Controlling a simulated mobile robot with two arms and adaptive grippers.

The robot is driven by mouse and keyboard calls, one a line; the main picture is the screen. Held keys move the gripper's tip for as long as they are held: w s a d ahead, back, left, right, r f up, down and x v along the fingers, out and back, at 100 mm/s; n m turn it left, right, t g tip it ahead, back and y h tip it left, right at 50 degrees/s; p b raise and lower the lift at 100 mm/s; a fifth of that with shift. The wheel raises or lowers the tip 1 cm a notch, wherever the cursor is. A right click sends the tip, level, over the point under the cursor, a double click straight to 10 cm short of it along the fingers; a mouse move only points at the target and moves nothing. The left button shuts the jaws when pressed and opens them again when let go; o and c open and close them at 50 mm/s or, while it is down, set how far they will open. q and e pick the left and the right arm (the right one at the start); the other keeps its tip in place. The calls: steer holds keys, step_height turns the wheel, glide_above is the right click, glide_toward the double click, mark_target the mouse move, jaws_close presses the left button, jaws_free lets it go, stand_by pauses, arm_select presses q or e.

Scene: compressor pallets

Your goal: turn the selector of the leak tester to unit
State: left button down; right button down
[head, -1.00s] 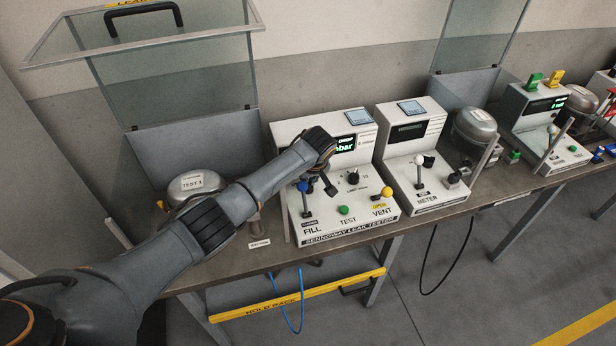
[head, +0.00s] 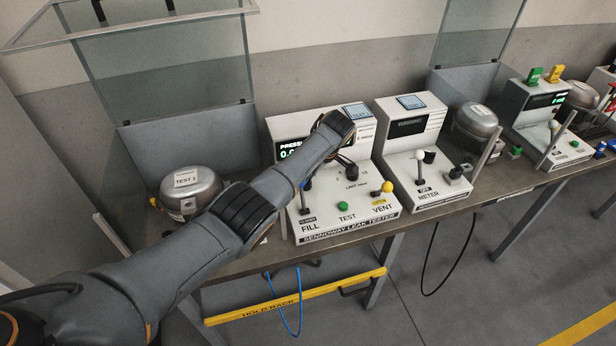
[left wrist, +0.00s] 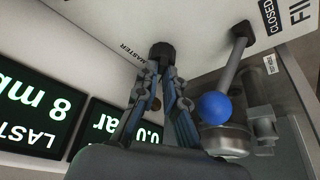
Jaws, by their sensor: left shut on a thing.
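The leak tester (head: 330,222) is a white console on the bench, lettered FILL, TEST and VENT along its front. Its selector is a black knob, seen in the left wrist view (left wrist: 161,53) beside the word MASTER. My left gripper (head: 348,172) reaches down onto the upper panel from the left. In the left wrist view its two fingers (left wrist: 163,66) are closed on the knob. In the head view the gripper hides most of the knob, so its pointer cannot be read.
The blue-balled FILL lever (left wrist: 215,108) stands close beside my left fingers. A green TEST button (head: 343,206) and yellow VENT lever (head: 388,187) sit at the front. The white METER unit (head: 425,180) stands to the right, a compressor (head: 188,190) to the left.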

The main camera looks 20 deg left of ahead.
stand_by(0.3)
arm_select(q)
steer(key=c, duration=1.4)
jaws_free()
steer(key=shift+c, duration=0.2)
